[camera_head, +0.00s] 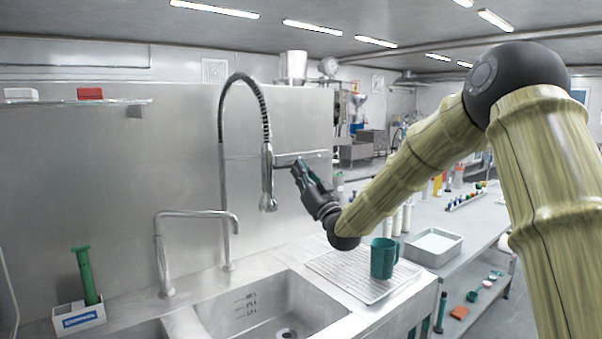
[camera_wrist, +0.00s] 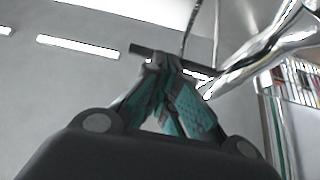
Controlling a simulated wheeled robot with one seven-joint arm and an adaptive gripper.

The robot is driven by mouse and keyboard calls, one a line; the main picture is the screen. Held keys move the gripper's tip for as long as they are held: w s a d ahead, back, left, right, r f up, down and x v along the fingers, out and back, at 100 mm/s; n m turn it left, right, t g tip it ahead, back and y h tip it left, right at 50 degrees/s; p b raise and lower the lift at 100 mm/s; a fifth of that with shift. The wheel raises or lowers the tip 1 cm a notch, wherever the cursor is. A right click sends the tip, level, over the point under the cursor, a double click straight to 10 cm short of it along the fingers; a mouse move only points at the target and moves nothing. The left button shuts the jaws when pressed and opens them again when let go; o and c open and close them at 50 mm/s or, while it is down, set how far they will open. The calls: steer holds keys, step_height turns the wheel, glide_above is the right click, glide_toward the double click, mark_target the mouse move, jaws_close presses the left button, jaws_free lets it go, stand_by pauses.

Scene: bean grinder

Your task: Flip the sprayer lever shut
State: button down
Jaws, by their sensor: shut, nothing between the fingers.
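The sprayer (camera_head: 267,180) is a chrome head hanging nozzle-down from a coiled spring hose over the sink. A thin bar, seemingly its lever (camera_head: 285,159), sticks out nearly level to the right of it. My gripper (camera_head: 297,167) is shut and empty, with its tips at this bar, right of the sprayer body. In the wrist view, the green-padded fingers of my gripper (camera_wrist: 165,65) meet just under the dark lever (camera_wrist: 142,50), and the shiny sprayer (camera_wrist: 265,55) is at the right. I cannot tell whether the tips touch the bar.
A sink (camera_head: 270,305) lies below, with a bent chrome faucet (camera_head: 190,214) at its left. A green mug (camera_head: 383,259) stands on a ribbed drainboard (camera_head: 335,268) under my arm. A metal tray (camera_head: 433,247) is to its right. A steel wall (camera_head: 170,140) stands behind the sprayer.

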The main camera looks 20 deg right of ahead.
steer(key=shift+w+n, duration=0.1)
steer(key=shift+n, duration=0.2)
steer(key=shift+w+r+n+y+b, duration=0.1)
steer(key=shift+r+n+y+b, duration=0.5)
steer(key=shift+r+n, duration=0.1)
